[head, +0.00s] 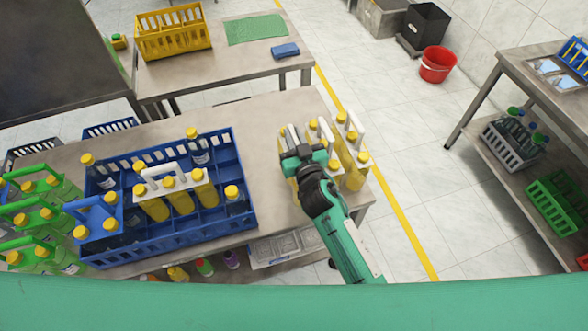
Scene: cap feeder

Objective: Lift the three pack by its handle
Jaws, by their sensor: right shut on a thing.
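Several three packs of yellow bottles with yellow caps and white carriers stand at the right end of the near table. My right gripper (297,155) is shut at the leftmost three pack (285,133) there, on its white handle as far as I can see. The gripper and wrist hide most of that pack, so I cannot tell whether its base touches the table. Two more three packs (353,177) stand close to its right. Another three pack (177,198) with a white handle sits in the blue crate (190,236). My left gripper is not in view.
Green-handled packs (48,216) and a blue-handled pack (95,217) stand at the left. The near table (262,188) has a bare strip between crate and packs. A yellow crate (173,31) is on the far table. A shelf (500,168) stands right, across open floor.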

